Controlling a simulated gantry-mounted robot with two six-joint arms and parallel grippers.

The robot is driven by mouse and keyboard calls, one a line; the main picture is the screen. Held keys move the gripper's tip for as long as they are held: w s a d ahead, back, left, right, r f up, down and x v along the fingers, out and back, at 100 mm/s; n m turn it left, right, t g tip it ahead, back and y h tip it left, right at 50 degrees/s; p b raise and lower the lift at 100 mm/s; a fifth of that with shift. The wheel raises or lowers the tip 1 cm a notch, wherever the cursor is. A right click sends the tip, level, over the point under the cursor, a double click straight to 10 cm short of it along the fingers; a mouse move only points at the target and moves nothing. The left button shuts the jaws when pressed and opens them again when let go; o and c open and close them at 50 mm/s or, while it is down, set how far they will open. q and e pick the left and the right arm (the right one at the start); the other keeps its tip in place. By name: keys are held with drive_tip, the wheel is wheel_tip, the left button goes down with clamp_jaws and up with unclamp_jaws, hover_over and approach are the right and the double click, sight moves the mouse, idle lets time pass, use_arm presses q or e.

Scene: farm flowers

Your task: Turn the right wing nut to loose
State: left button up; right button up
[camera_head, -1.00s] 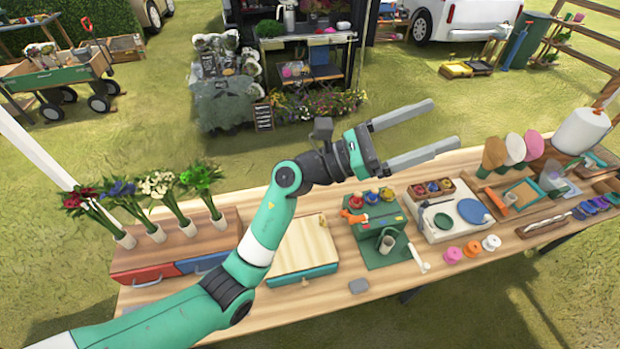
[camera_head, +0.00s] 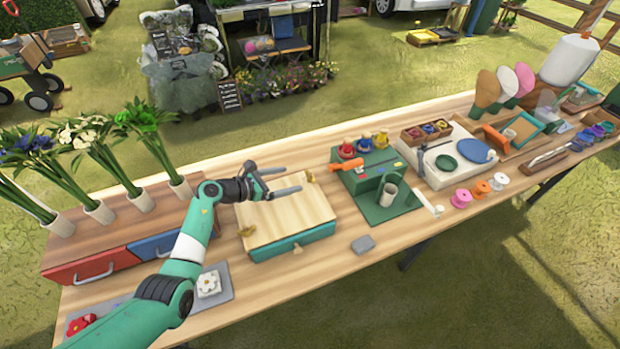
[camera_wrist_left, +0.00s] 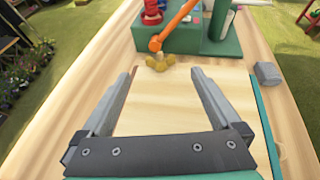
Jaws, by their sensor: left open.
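A flower press (camera_head: 270,222) with a pale wooden top and teal sides lies on the bench. The right wing nut (camera_head: 310,176), brass-coloured, sits at its far right corner; it also shows in the left wrist view (camera_wrist_left: 158,62), just beyond the fingertips. Another brass wing nut (camera_head: 247,230) sits at the press's left edge. My left gripper (camera_head: 291,180) is open and empty, low over the far part of the press, its fingers pointing at the right wing nut. In the left wrist view the nut lies between the lines of the fingers (camera_wrist_left: 163,72), apart from both. My right gripper is not in view.
A green stand (camera_head: 372,180) with an orange-handled tool (camera_head: 345,180) is close beyond the wing nut. A grey block (camera_head: 363,245) lies right of the press. Flowers in white holders (camera_head: 140,200) stand on a drawer box (camera_head: 100,258) at left.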

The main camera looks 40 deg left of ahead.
sight(310, 175)
use_arm(q)
drive_tip(key=b+x, duration=0.6)
drive_tip(key=x, duration=0.3)
drive_tip(key=shift+s+f, duration=0.15)
drive_tip(key=shift+w+b, duration=0.4)
drive_tip(key=shift+b, duration=0.15)
drive_tip(key=shift+d, duration=0.1)
